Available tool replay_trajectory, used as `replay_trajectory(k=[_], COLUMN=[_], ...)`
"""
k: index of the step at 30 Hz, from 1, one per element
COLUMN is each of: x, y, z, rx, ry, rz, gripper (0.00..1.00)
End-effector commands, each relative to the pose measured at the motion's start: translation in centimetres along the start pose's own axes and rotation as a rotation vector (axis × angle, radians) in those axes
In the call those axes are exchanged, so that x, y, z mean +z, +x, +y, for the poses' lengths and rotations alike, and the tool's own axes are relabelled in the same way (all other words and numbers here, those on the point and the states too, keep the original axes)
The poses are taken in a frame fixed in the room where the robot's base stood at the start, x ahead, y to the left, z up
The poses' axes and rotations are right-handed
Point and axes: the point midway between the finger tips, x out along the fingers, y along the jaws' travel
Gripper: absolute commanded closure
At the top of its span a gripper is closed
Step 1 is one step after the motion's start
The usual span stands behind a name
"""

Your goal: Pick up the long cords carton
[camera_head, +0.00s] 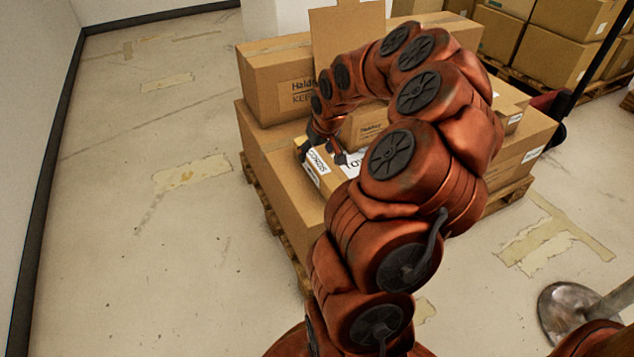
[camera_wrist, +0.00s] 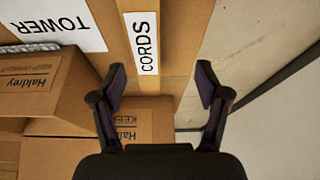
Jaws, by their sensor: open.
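The cords carton (camera_wrist: 180,45) is a brown cardboard box with a white "CORDS" label. In the wrist view it runs from the top edge down between my fingers. In the head view its label (camera_head: 317,161) shows on the pallet stack's near-left side, with much of the stack hidden behind my arm. My gripper (camera_wrist: 162,88) is open, its two fingers apart on either side of the carton in the picture. I cannot tell whether they touch it. In the head view my gripper (camera_head: 322,154) is at the label, pointing down.
A white "TOWER" label (camera_wrist: 52,20) lies left of the "CORDS" label. Haldrey cartons (camera_wrist: 35,85) sit close by on the left, and a larger carton (camera_head: 275,85) stands behind. The pallet (camera_head: 270,210) carries the stack. Floor at the left is clear. A metal post base (camera_head: 570,310) stands at lower right.

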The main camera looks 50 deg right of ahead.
Motion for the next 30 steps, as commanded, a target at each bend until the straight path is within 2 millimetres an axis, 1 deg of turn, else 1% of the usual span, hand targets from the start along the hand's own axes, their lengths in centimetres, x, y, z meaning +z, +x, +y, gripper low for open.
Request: replay_trajectory(k=[1,3,7,15,20,27,30], x=[0.4,0.6,0.7,0.6,0.5,0.5,0.5], y=[1.5,2.2,2.9,5.3,6.2,9.5,10.5], z=[0.8,1.6,2.4,2.5,2.4,2.1,2.1], rx=[0.006,0.011,0.017,0.017,0.018,0.016,0.016], ry=[0.010,0.020,0.029,0.030,0.029,0.028,0.029], rz=[0.005,0.011,0.017,0.018,0.019,0.017,0.015], gripper=[0.25,0.25,0.25,0.25,0.25,0.25,0.25])
